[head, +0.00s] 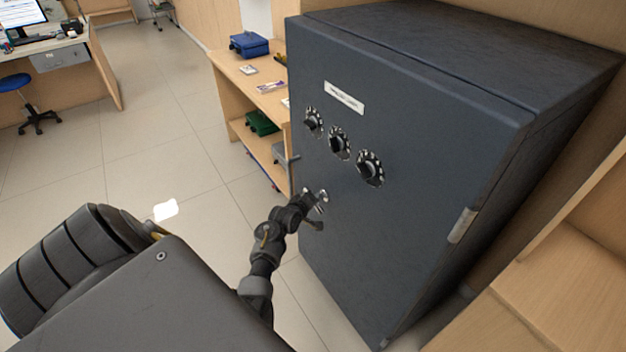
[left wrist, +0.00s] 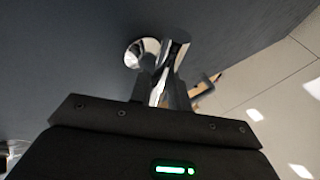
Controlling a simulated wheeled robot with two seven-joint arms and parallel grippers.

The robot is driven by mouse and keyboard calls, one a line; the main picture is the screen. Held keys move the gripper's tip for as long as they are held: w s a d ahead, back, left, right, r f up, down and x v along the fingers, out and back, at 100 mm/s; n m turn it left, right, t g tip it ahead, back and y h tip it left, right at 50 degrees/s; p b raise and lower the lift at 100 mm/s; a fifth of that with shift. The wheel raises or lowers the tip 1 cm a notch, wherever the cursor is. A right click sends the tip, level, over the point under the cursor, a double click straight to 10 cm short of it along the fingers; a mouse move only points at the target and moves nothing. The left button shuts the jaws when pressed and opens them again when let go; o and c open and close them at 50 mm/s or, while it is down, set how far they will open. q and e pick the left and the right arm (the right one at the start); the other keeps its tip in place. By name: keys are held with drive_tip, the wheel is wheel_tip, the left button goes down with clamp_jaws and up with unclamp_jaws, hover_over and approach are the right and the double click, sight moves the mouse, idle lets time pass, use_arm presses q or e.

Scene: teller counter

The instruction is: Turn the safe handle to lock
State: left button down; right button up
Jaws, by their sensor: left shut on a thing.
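The safe (head: 420,150) is a tall dark blue-grey box with its door shut and three black dials above the handle. The chrome safe handle (head: 321,195) sits low on the door near its left edge, partly hidden by my gripper. My left gripper (head: 312,207) is at the door and shut on the handle. In the left wrist view, the shiny handle (left wrist: 172,72) stands out from the dark door beside a round chrome boss, and its near end runs down to my left gripper (left wrist: 163,103). My right gripper is not in view.
A wooden shelf unit (head: 250,85) with a blue case (head: 250,45) on top and a green case (head: 262,123) below stands left of the safe. Wooden shelving (head: 560,260) is close on the right. The tiled floor at left is mostly clear.

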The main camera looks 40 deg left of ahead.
use_arm(q)
drive_tip(key=shift+r+n+g+h+p, duration=0.25)
drive_tip(key=shift+n+h+p, duration=0.25)
drive_tip(key=shift+p, duration=0.55)
drive_tip(key=shift+f+g+h+p, duration=0.25)
drive_tip(key=shift+h+p, duration=0.05)
drive_tip(key=shift+p, duration=0.2)
drive_tip(key=c, duration=1.3)
unclamp_jaws()
drive_tip(key=shift+c, duration=0.2)
drive_tip(key=shift+s, duration=0.1)
drive_tip(key=p+v, duration=0.1)
drive_tip(key=v, duration=0.9)
drive_tip(key=shift+s+r, duration=0.2)
drive_tip(key=shift+s, duration=0.05)
